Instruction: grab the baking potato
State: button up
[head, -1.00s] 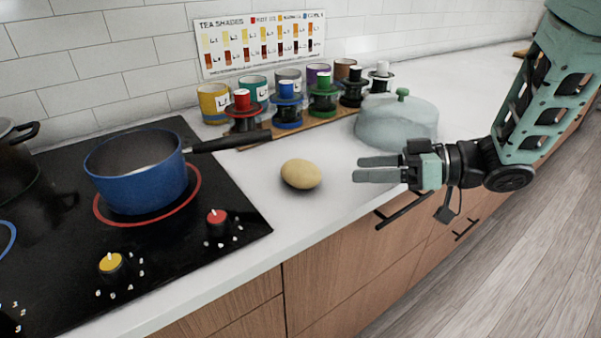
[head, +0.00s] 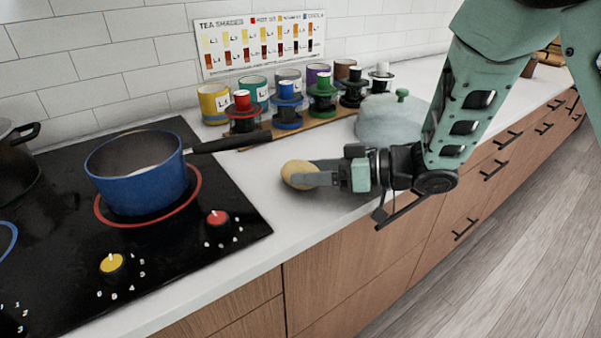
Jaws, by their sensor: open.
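The baking potato (head: 292,171) is a pale yellow oval lying on the white counter, right of the cooktop. My gripper (head: 305,178) comes in from the right at counter height, pointing left. Its fingers are open and reach the potato; the near finger crosses in front of the potato's right part and hides some of it. The far finger is mostly hidden, so I cannot tell whether either finger touches the potato.
A blue pot (head: 137,180) stands on the black cooktop (head: 175,247), its dark handle (head: 230,142) reaching over the counter behind the potato. Several cups and coloured holders stand on a wooden board (head: 325,122) at the back. A pale domed lid (head: 385,120) sits behind my gripper.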

jog(key=shift+c, duration=0.3)
jog(key=c, duration=0.8)
